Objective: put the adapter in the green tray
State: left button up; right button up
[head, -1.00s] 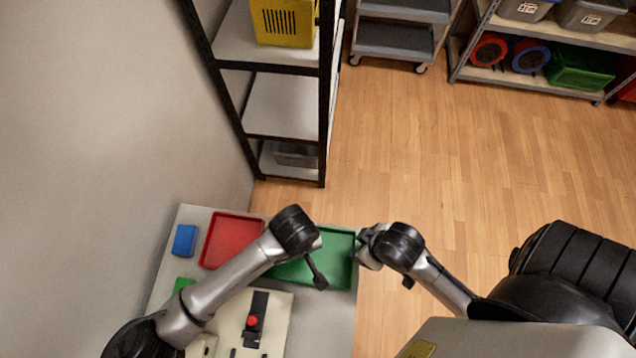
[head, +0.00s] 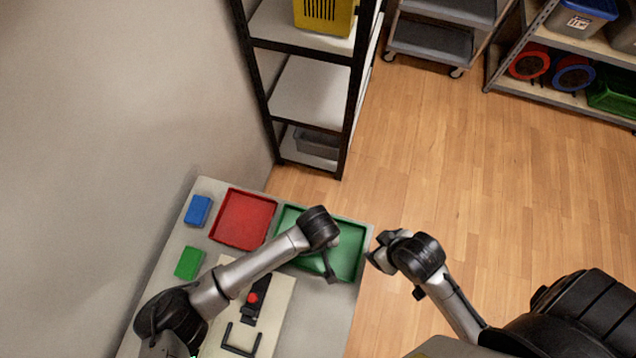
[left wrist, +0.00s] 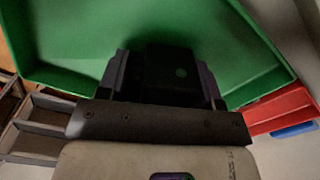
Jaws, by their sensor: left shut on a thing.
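The adapter, a dark block (left wrist: 172,72), is between the fingers of my left gripper (left wrist: 165,80) in the left wrist view. The fingers are shut on it, over the floor of the green tray. The green tray (head: 347,252) lies at the right end of the table in the head view, partly covered by my left arm. My left gripper (head: 330,266) points down over this tray there; the adapter is not clear in that view. Whether it touches the tray floor I cannot tell. My right gripper (head: 382,256) is just right of the tray, its jaws unclear.
A red tray (head: 243,219) sits left of the green one. A blue box (head: 198,211) and a green box (head: 189,263) lie at the table's left. A pale board with a red-knobbed black fixture (head: 253,298) is in front. A black-framed shelf (head: 308,90) stands behind.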

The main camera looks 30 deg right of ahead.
pick_arm(q)
jog(key=o, duration=0.5)
jog(key=shift+f, duration=0.15)
jog(key=o, duration=0.5)
notch_tip(320, 180, up, 12)
jog(key=shift+r+p, duration=0.2)
jog(key=shift+p, duration=0.2)
